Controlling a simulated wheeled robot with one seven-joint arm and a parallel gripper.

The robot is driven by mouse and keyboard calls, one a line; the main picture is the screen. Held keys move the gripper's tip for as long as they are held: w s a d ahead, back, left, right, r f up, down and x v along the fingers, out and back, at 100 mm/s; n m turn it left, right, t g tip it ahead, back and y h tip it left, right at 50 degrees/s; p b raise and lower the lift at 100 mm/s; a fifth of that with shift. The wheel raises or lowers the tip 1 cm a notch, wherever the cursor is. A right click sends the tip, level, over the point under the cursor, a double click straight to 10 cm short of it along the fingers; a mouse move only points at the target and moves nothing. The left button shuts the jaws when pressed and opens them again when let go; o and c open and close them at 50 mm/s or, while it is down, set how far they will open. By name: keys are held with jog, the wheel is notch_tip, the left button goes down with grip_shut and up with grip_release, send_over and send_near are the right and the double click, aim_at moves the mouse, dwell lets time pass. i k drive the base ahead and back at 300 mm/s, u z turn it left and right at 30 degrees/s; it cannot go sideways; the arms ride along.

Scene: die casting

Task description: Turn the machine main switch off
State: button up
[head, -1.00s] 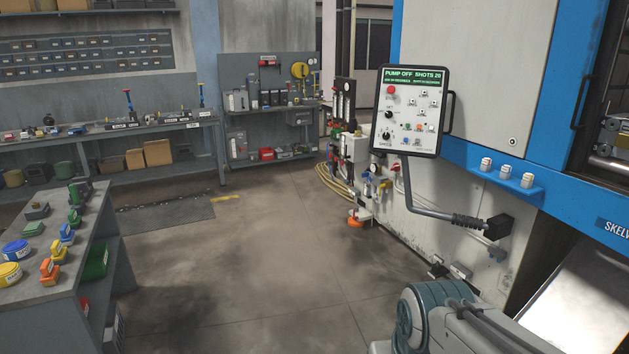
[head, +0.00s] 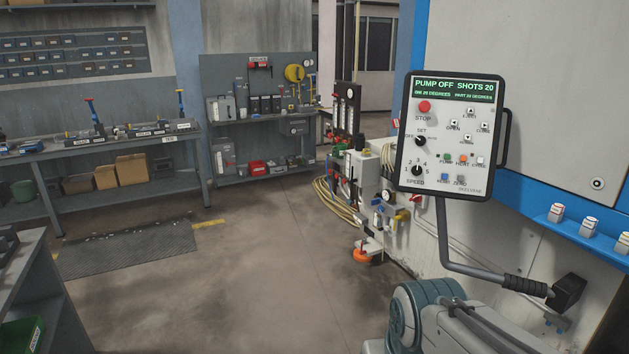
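The machine's control panel (head: 451,138) hangs on a bent grey arm in front of the machine. Its display reads PUMP OFF, SHOTS 20. It has a red STOP button (head: 424,107), a black selector knob (head: 420,141) under the word SET, and a black SPEED knob (head: 416,170). Small lit and arrow buttons sit to their right. I cannot make out a switch labelled as the main switch. A grey and teal part of my arm shows at the bottom right; my gripper is not in view.
The blue and white machine (head: 520,90) fills the right side. Valves and hoses (head: 340,195) stand at its left end, with an orange item (head: 362,257) on the floor. A workbench (head: 100,140) and shelf unit (head: 262,120) line the back. The middle floor (head: 240,270) is clear.

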aim_at(415, 198)
jog(key=z, duration=0.15)
jog(key=i, duration=1.75)
jog(key=z, duration=0.35)
jog(key=i, duration=1.4)
jog(key=z, duration=0.05)
